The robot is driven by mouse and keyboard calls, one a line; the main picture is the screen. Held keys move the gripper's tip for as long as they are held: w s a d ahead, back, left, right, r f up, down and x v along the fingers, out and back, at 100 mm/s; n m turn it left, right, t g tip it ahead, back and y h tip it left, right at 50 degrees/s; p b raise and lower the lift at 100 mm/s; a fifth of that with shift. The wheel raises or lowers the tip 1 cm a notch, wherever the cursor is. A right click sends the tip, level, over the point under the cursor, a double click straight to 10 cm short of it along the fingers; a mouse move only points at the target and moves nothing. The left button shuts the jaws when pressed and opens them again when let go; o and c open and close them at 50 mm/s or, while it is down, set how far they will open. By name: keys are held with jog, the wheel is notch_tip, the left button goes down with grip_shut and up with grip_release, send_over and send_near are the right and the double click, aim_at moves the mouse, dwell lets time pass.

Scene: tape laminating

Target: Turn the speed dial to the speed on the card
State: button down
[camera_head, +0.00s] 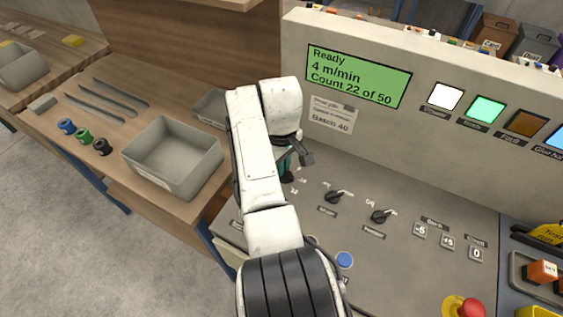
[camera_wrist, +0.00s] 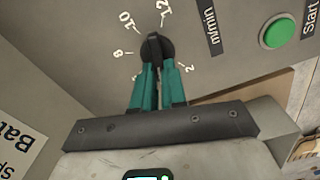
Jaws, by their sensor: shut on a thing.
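The black speed dial (camera_wrist: 154,44) shows in the wrist view with a raised grip bar across it. Numbers 2, 8, 10 and 12 are legible around it, and "m/min" is printed to its right. My gripper (camera_wrist: 158,70) has teal fingers, shut on the dial. In the head view my arm hides most of the gripper and dial. The card (camera_head: 331,116) is fixed below the display; its last line seems to read "Batch 40", and its upper lines are too small to read. The green display (camera_head: 358,75) reads "Ready", "4 m/min", "Count 22 of 50".
Two black switches (camera_head: 337,195) (camera_head: 381,215) sit right of the dial. A blue button (camera_head: 344,260) and red mushroom button (camera_head: 471,308) are nearer. Lit square buttons (camera_head: 487,109) line the upright panel. A grey tray (camera_head: 174,158) stands on the wooden bench at left. The green Start button (camera_wrist: 277,32) is near the dial.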

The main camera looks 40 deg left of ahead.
dwell(0.4)
jog(key=c, duration=1.2)
grip_release()
jog(key=shift+r, duration=0.1)
notch_tip(320, 180, up, 11)
jog(key=shift+f+b, duration=0.15)
jog(key=shift+b, duration=0.2)
